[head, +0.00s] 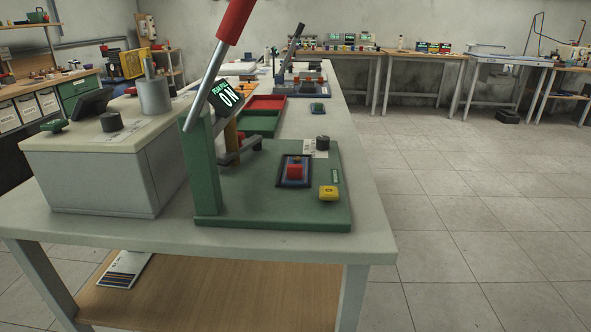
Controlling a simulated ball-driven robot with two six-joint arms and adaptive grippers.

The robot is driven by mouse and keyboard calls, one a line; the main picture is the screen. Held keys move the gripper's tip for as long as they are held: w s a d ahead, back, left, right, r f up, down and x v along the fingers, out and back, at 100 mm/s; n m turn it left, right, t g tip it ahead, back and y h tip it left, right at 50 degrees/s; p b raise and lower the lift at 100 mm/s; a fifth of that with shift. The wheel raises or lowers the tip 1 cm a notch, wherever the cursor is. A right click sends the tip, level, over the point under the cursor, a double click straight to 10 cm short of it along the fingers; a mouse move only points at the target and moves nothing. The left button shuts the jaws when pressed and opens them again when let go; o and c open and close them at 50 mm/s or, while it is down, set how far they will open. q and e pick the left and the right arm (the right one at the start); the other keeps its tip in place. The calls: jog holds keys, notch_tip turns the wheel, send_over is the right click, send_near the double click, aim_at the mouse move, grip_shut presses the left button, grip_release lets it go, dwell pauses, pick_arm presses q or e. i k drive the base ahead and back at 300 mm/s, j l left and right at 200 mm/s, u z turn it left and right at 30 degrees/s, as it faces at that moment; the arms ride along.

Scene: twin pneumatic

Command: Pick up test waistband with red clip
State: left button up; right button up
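No waistband with a red clip can be made out for sure. A small red block (295,170) sits on a dark blue-edged pad (283,182) on the green base plate (232,213) of a lever press; I cannot tell if it is a clip. The press's steel lever with a red grip (235,20) tilts up to the right. Neither of my grippers is in view.
The press stands near the front edge of a long pale table (370,217). A grey box unit (90,175) is to its left. A red tray (267,102) and green tray (258,123) lie behind. Floor (480,200) to the right is clear.

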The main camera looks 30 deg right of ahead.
aim_at(297, 169)
jog(key=l+u, duration=0.25)
jog(key=l, duration=0.15)
jog(key=k+l+u, duration=0.2)
jog(key=l, duration=0.15)
jog(key=l+u, duration=0.25)
jog(key=k+l+u, duration=0.25)
jog(key=l, duration=0.15)
jog(key=k+l+u, duration=0.1)
jog(key=l+u, duration=0.15)
jog(key=l, duration=0.1)
